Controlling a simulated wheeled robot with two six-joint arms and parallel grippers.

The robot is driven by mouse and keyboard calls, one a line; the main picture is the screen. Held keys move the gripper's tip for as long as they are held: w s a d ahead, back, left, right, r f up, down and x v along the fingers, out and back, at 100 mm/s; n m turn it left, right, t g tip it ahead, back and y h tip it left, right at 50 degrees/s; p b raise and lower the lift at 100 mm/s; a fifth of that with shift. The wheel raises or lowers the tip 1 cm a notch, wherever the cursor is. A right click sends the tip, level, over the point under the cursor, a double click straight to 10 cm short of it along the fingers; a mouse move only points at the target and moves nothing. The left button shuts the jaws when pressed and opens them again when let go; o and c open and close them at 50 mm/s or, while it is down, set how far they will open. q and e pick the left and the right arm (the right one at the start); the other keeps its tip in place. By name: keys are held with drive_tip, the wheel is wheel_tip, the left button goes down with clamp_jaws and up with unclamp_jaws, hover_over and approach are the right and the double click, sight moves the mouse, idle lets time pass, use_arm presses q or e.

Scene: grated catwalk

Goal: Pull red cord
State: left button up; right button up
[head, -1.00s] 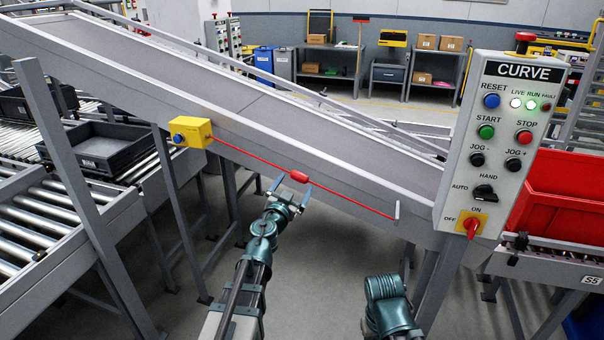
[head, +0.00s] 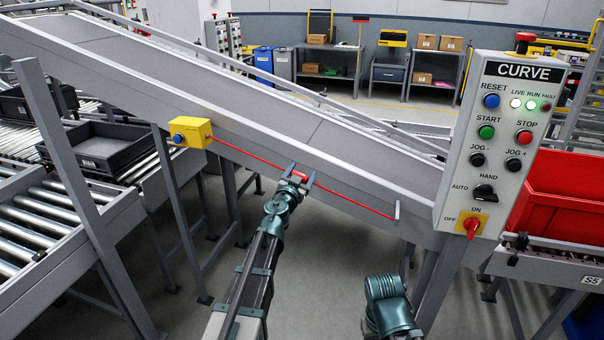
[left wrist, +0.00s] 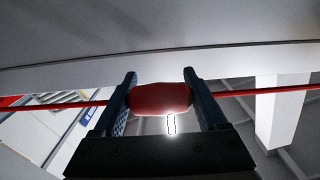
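The red cord (head: 255,158) runs slanting along the side of the grey conveyor, from a yellow switch box (head: 191,132) with a blue button down to a small bracket at the right. A red oval grip (head: 300,177) sits on the cord; it fills the middle of the left wrist view (left wrist: 161,99). My left gripper (head: 302,178) is at this grip, its fingers (left wrist: 160,95) spread along the cord, one at each end of it.
A control panel (head: 505,140) marked CURVE stands at the right, near a red bin (head: 562,195). The sloping conveyor (head: 340,145) lies just behind the cord. Roller tracks with a dark tray (head: 100,148) are at the left. The floor below the cord is open.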

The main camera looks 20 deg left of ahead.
use_arm(q)
drive_tip(key=c, duration=0.7)
drive_tip(key=s, duration=0.5)
drive_tip(key=o, duration=1.5)
